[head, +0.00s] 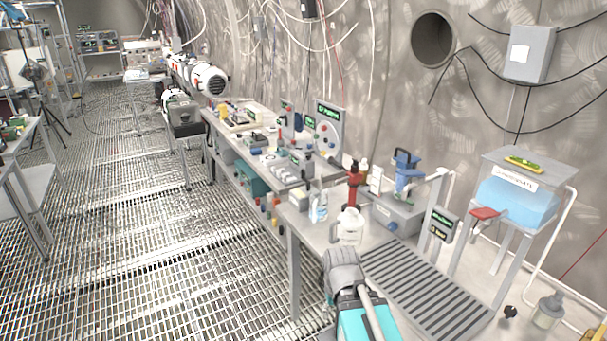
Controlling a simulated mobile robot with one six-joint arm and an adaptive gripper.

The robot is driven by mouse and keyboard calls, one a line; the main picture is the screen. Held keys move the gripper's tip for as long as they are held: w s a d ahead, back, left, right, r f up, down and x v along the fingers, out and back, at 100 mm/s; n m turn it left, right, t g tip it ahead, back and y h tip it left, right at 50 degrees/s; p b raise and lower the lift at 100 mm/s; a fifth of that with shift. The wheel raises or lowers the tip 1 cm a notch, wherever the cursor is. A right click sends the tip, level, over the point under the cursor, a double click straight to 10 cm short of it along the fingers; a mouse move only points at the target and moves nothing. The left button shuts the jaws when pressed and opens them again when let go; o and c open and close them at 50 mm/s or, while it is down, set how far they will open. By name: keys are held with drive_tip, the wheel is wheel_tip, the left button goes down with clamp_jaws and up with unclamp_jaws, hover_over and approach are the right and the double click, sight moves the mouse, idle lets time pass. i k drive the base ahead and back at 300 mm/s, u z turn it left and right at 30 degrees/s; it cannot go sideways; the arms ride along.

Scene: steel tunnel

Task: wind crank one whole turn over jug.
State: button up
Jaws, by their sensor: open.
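A white jug (350,228) with a handle stands upright near the front end of the long bench, just beyond my gripper. My gripper (343,258) points away from the camera at the bench's near edge. Its fingers are mostly hidden by its own body; it is open, and nothing shows held in it. I cannot tell for sure which part is the crank. A blue hand-worked device (405,172) stands on a grey box behind and right of the jug. A red and black upright piece (354,188) stands just behind the jug.
A slatted grey surface (425,290) lies right of my gripper. A stand with a blue tank (517,200) and a red lever (485,213) is at the right. The bench (295,222) is crowded toward the back. The grated floor at left is clear.

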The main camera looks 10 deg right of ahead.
sight(302, 172)
drive_tip(key=k, duration=1.25)
drive_tip(key=u, duration=0.25)
drive_tip(key=i, duration=0.65)
drive_tip(key=u, duration=0.4)
drive_tip(key=i, duration=1.5)
drive_tip(key=z, duration=0.65)
drive_tip(key=i, duration=0.4)
drive_tip(key=z, duration=0.4)
